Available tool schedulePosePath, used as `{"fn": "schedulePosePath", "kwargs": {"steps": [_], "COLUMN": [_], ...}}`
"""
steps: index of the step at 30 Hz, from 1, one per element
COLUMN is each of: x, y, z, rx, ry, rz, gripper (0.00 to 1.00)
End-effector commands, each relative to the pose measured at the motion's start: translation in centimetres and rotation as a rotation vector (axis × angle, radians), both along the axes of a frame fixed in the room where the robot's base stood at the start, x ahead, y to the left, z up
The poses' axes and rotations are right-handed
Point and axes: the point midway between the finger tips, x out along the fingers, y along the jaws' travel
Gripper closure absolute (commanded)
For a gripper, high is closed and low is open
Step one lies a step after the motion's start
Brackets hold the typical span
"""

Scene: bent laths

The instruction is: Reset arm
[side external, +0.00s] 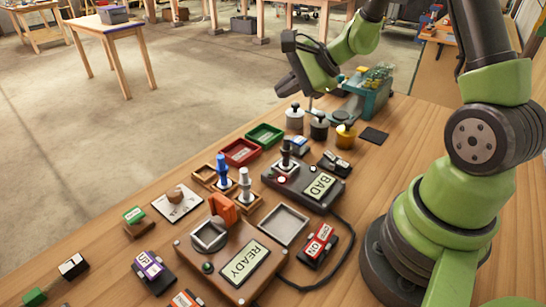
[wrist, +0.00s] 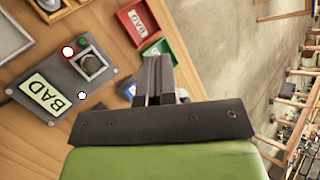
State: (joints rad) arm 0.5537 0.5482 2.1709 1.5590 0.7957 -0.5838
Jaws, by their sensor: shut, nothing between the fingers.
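My gripper (side external: 284,88) hangs over the far part of the wooden table in the side view, above the row of weights. Its dark fingers are together and hold nothing, as the wrist view (wrist: 153,78) shows. My green arm reaches in from the right. No lath shows in either view. The wrist body hides part of the table below it in the wrist view.
A BAD box (side external: 312,187) with a lever and a READY box (side external: 235,260) stand on the table (side external: 120,240). Red (side external: 240,152) and green (side external: 265,136) trays lie near its far edge. A teal machine (side external: 368,95) stands behind the weights. Air around my gripper looks clear.

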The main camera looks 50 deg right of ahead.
Motion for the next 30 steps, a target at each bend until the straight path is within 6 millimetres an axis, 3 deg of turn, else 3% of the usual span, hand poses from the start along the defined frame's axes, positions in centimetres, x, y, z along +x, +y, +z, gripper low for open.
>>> {"fn": "schedulePosePath", "kwargs": {"steps": [1, 6, 12, 18, 21, 30], "x": [-0.4, -4.3, -11.0, -16.7, -18.2, -19.4], "y": [2.2, 8.4, 12.4, 12.6, 12.1, 11.4], "z": [2.6, 8.2, 11.9, 13.2, 13.5, 13.7], "rx": [-0.047, -0.227, -0.514, -0.833, -0.95, -1.058], "ry": [-0.037, -0.098, -0.145, -0.185, -0.2, -0.209], "rz": [0.111, 0.462, 0.792, 0.976, 1.01, 1.028], "gripper": [1.0, 1.0, 1.0, 1.0, 1.0, 1.0]}}
